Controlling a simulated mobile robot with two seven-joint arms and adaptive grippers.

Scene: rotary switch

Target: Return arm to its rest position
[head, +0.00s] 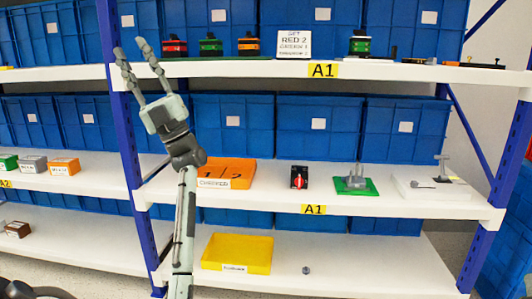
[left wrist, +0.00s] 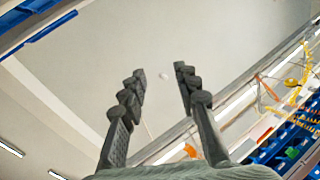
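My left arm rises from the bottom of the head view, and my left gripper (head: 135,52) points up in front of the shelf's blue left post. Its fingers are spread apart with nothing between them. In the left wrist view the two fingers (left wrist: 160,85) are also apart and empty, against the ceiling. The rotary switch (head: 299,178), black with a red knob, stands on the middle shelf, right of the arm and apart from the gripper. A sign (head: 294,44) on the top shelf reads "SET RED 2" with smaller text below. My right gripper is not in view.
The middle shelf (head: 400,207) holds an orange tray (head: 226,173), a green-based fixture (head: 355,183) and a white block (head: 430,187). A yellow tray (head: 237,253) is on the bottom shelf. Several small switch boxes stand on the top shelf. Blue bins fill the back.

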